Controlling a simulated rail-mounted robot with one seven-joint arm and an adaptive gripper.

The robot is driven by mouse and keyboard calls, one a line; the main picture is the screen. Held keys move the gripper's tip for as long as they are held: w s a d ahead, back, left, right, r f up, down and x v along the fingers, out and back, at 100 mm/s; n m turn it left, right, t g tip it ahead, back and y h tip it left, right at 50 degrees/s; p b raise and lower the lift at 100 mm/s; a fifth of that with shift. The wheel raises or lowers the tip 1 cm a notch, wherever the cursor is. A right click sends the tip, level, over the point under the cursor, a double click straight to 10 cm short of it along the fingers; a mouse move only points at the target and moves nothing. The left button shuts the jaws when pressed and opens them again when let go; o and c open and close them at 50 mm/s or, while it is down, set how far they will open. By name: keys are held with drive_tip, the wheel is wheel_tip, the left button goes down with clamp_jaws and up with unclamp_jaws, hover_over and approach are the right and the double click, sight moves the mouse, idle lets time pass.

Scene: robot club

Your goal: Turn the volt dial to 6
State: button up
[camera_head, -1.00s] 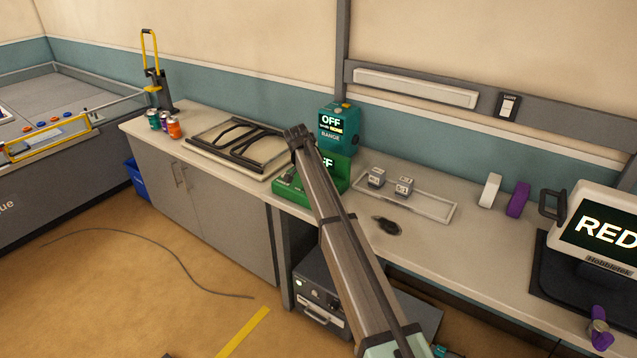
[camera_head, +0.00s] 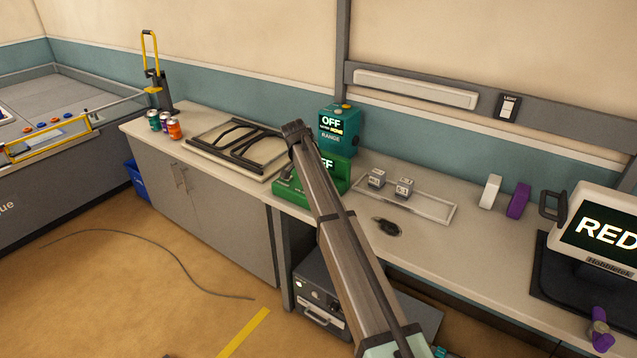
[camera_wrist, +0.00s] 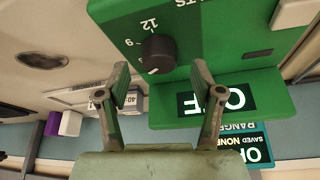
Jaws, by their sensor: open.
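The volt dial (camera_wrist: 158,53) is a black knob on a green box (camera_wrist: 215,30), seen upside down in the wrist view. The numbers 12 and 9 are printed beside it. A white mark sits on the knob's lower edge in the picture; its reading is unclear. The box's display (camera_wrist: 217,100) reads OFF. My gripper (camera_wrist: 161,75) is open, its two fingers apart on either side of the knob in the picture; no contact is visible. In the head view my arm partly covers the green box (camera_head: 288,188) and hides the dial.
A teal RANGE box (camera_head: 338,140) showing OFF stands behind the green box. To its right are a shallow tray (camera_head: 436,212) with small grey blocks (camera_head: 404,187) and a dark oval item (camera_head: 387,227). A black-barred frame (camera_head: 236,150) lies to the left.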

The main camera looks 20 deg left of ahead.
drive_tip(key=v, duration=0.9)
drive_tip(key=shift+r, duration=0.2)
